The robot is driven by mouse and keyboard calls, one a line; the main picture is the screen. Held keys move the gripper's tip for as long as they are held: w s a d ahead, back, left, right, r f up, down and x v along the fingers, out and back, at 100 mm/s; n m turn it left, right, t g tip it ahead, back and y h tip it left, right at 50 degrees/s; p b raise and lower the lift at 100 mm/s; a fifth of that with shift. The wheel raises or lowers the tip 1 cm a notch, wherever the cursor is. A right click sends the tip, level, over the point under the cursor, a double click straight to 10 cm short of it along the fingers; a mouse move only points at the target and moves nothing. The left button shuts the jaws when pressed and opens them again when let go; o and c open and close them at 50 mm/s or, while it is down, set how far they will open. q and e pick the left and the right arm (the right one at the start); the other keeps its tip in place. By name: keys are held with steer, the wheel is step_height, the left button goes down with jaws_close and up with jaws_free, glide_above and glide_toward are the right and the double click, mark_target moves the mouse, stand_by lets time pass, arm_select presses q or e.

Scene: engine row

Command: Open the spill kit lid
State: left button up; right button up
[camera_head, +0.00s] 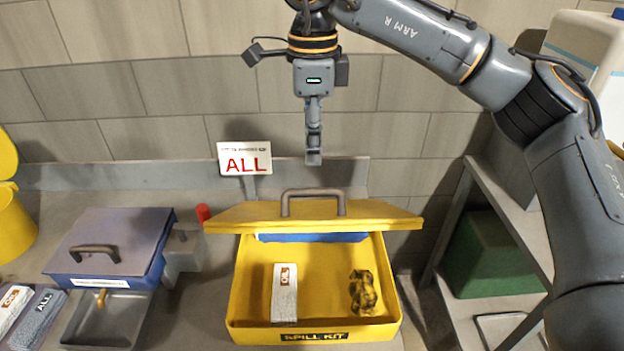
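The yellow spill kit (240,310) sits on the counter with its label on the front wall. Its yellow lid (385,213) is raised at the back of the box and seen nearly edge-on, with a grey handle (313,192) on it. The inside is in view. It holds a white packet marked OIL (284,300), a dark and yellow bundle (363,295) and something blue at the back. My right gripper (313,158) hangs pointing down above the lid handle, apart from it in the picture. Its fingers are seen edge-on, so their opening is hidden. My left gripper is not in view.
A blue-sided box with a grey lid (120,235) and a metal tray (105,322) stand left. A sign reading ALL (244,158) stands behind the kit. A yellow container (12,225) is at far left. Shelving with a green bin (490,255) stands right.

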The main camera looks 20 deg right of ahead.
mark_target(313, 190)
step_height(313, 190, down, 9)
steer(key=shift+r+p, duration=0.15)
steer(key=shift+p, duration=0.75)
jaws_close()
